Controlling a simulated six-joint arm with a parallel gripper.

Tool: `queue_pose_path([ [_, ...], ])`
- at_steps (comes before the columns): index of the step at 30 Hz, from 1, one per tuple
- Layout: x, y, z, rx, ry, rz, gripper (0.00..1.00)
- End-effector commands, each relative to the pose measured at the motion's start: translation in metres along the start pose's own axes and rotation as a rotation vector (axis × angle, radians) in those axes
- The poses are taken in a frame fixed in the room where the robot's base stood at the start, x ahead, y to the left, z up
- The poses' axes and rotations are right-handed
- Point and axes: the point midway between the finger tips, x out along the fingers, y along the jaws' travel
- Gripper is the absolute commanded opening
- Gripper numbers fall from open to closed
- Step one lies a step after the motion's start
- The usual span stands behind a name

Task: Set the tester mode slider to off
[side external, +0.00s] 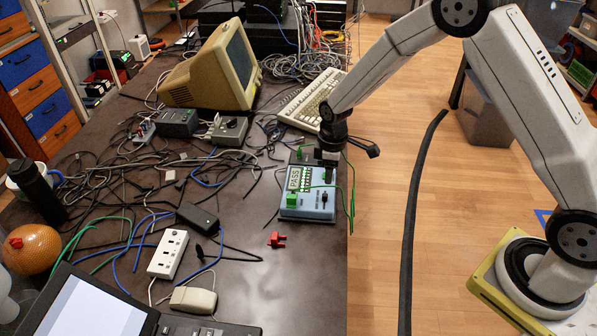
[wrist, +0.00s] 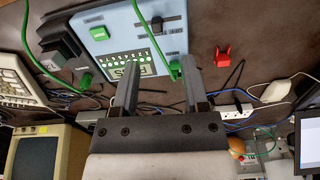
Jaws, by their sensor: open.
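The tester (side external: 306,214) is a light blue box near the table's right edge; its display reads PASS in the side view. It also shows in the wrist view (wrist: 118,20), with a row of green lights beside the display. Its mode slider, a dark knob on a dark track, shows on its face in the wrist view (wrist: 158,23); its setting cannot be read. My gripper (wrist: 160,65) is open and empty, with its fingers over the tester's display end. The knob lies beyond the fingertips, apart from them.
Green cables (side external: 352,190) run by the tester and past my fingers. A red connector (side external: 276,240) lies in front of it. A keyboard (side external: 312,100), a monitor (side external: 215,70) and tangled cables crowd the back and left. The table's right edge is close to the tester.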

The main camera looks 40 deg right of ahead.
Motion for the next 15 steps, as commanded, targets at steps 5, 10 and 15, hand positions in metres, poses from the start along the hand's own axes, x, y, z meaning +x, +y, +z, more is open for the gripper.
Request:
queue_pose_path([
  [5,0.013,0.005,-0.006,-0.047,-0.011,-0.01,0.57],
  [10,0.015,0.006,-0.007,-0.055,-0.012,-0.011,0.57],
  [15,0.017,0.006,-0.006,-0.054,-0.012,-0.011,0.57],
])
